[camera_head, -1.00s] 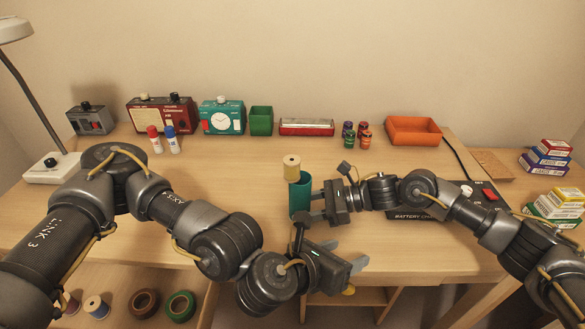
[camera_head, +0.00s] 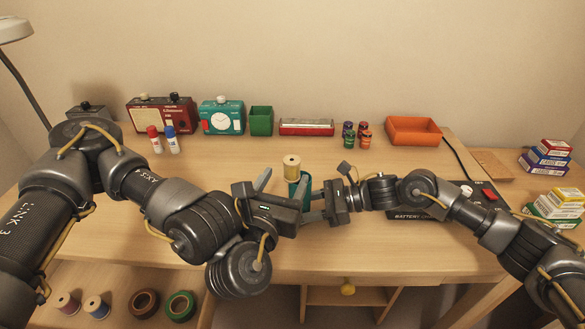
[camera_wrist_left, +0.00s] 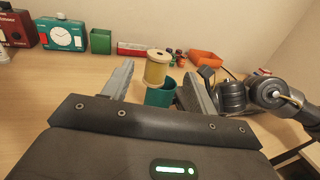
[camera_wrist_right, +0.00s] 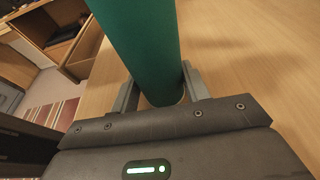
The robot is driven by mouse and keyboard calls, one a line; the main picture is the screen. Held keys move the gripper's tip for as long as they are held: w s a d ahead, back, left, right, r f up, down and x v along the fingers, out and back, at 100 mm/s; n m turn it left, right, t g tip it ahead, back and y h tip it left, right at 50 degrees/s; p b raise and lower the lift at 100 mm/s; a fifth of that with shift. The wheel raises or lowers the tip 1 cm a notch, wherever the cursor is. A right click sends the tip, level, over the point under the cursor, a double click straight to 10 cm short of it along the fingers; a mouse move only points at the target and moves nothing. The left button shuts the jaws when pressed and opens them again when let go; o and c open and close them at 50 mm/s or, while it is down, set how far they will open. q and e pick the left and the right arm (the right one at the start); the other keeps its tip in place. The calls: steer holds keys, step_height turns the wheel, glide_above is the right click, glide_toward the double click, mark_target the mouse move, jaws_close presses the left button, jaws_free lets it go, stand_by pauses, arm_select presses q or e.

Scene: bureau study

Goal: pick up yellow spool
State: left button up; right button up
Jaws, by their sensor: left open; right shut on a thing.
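The yellow spool (camera_head: 292,167) stands upright at the mouth of the green cup (camera_head: 305,186). I cannot tell whether it rests on the rim or partly inside. My left gripper (camera_head: 284,176) is open and empty. In the left wrist view, the spool (camera_wrist_left: 157,68) shows beyond and between its spread fingers, with the cup (camera_wrist_left: 161,96) below it. My right gripper (camera_head: 315,204) is shut on the cup from the right. In the right wrist view, the cup (camera_wrist_right: 140,45) is between its fingers and hides their far parts.
Two glue sticks (camera_head: 153,140), a red radio (camera_head: 160,116), a teal clock (camera_head: 222,118), a green box (camera_head: 261,120), a harmonica (camera_head: 307,127), small jars (camera_head: 364,137) and an orange tray (camera_head: 413,131) line the back.

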mark_target(294, 157)
arm_select(q)
steer(key=shift+x, duration=4.3)
steer(key=shift+a, duration=0.1)
steer(key=c, duration=1.1)
steer(key=shift+r, duration=0.15)
steer(key=shift+r, duration=4.9)
